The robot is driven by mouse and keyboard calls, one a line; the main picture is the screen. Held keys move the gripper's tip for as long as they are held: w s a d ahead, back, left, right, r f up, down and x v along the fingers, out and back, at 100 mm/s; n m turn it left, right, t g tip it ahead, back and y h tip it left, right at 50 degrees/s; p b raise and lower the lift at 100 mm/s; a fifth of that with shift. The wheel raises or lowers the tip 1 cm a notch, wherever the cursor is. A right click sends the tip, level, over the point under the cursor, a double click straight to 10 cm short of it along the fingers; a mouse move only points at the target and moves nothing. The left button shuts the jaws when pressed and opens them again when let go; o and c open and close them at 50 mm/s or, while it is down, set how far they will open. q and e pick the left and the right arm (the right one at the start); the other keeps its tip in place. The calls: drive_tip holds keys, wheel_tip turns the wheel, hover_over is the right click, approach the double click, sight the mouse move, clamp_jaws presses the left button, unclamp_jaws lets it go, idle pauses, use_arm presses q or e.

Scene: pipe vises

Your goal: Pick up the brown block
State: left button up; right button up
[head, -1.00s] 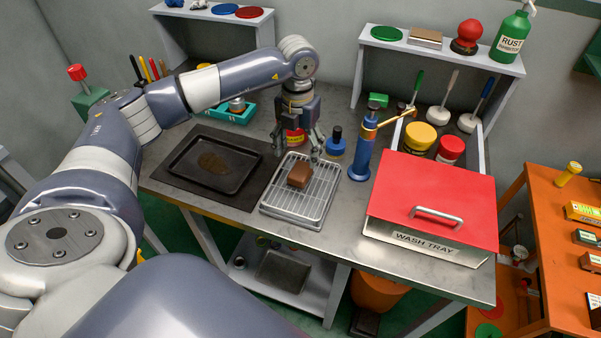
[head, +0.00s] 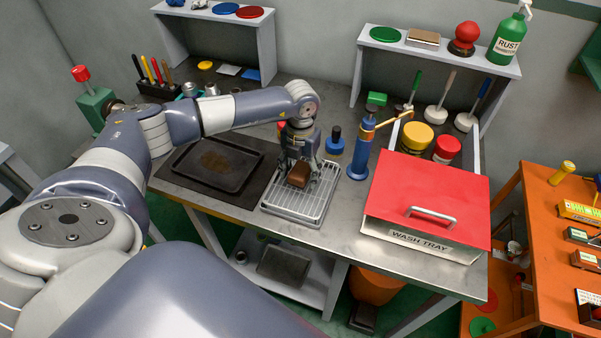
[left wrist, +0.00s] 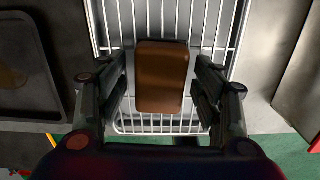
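The brown block (head: 299,175) sits on the wire rack (head: 287,207) on the steel bench. My left gripper (head: 300,176) points down over the block, with its fingers around it. In the left wrist view the block (left wrist: 162,77) lies between the two open fingers of the left gripper (left wrist: 163,88), with a gap on each side. The gripper is open and not closed on the block. My right gripper is not in view.
A dark tray (head: 240,183) lies left of the rack. A blue pump bottle (head: 358,155) and a dark-topped blue object (head: 335,143) stand to the right. The red-lidded wash tray (head: 425,190) sits further right. Shelves stand at the back.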

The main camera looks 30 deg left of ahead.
sight(301, 169)
use_arm(q)
drive_tip(key=c, duration=0.8)
drive_tip(key=shift+w+r+b, duration=0.1)
drive_tip(key=shift+r+b, duration=0.25)
drive_tip(key=shift+r, duration=0.1)
wheel_tip(301, 169, up, 2)
drive_tip(key=shift+r+b, duration=0.2)
drive_tip(key=shift+b, duration=0.6)
drive_tip(key=s+d+r+b, duration=0.1)
drive_tip(key=s+d+b, duration=0.3)
drive_tip(key=s+d, duration=0.7)
drive_tip(key=shift+s+d+r, duration=0.15)
drive_tip(key=shift+d+r, duration=0.15)
drive_tip(key=shift+r, duration=0.1)
